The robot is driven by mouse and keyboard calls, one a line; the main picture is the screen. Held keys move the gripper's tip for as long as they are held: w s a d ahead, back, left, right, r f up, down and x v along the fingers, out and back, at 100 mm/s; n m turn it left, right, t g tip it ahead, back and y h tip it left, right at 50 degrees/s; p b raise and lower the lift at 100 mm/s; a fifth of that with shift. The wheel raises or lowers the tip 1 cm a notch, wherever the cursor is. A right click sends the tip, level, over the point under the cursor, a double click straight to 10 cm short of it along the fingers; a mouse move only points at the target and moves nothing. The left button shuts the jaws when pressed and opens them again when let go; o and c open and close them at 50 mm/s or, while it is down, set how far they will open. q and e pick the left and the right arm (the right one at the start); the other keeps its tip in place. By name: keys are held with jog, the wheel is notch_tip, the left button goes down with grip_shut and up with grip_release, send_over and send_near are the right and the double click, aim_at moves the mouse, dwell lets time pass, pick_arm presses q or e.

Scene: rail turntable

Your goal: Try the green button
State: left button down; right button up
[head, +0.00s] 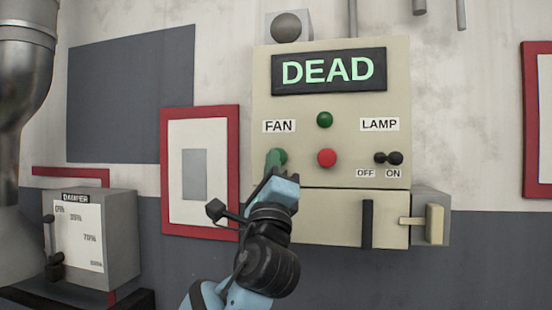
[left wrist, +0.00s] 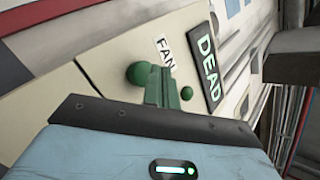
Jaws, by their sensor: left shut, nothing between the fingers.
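A cream control panel (head: 300,226) on the wall has a dark display reading DEAD (head: 328,71). A round green button (head: 325,119) sits below the display, above a red button (head: 326,157). Another green knob (head: 282,155) is under the FAN label. My left gripper (head: 272,165) is shut and empty, its fingertips at the FAN knob and partly covering it. In the left wrist view, the fingers (left wrist: 160,86) point at the panel between the larger green knob (left wrist: 139,73) and the smaller green button (left wrist: 187,93). I cannot tell whether they touch the knob. My right gripper is not in view.
A black LAMP switch (head: 388,158) sits at the right of the panel, above OFF and ON labels. A grey box with a cream handle (head: 434,224) juts out at lower right. A grey DAMPER box (head: 118,240) and a red-framed board (head: 200,205) are at left.

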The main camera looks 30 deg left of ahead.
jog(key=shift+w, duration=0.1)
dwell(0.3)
pick_arm(q)
jog(key=shift+w+a, duration=0.1)
jog(key=shift+w, duration=0.3)
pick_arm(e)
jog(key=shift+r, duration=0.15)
pick_arm(q)
jog(key=shift+w+a, duration=0.1)
jog(key=shift+w, duration=0.3)
dwell(0.6)
jog(key=shift+s, duration=0.15)
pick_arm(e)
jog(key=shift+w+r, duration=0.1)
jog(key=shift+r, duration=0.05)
pick_arm(q)
jog(key=shift+s+d+p, duration=0.2)
jog(key=shift+s+p, duration=0.3)
jog(key=shift+s, duration=0.15)
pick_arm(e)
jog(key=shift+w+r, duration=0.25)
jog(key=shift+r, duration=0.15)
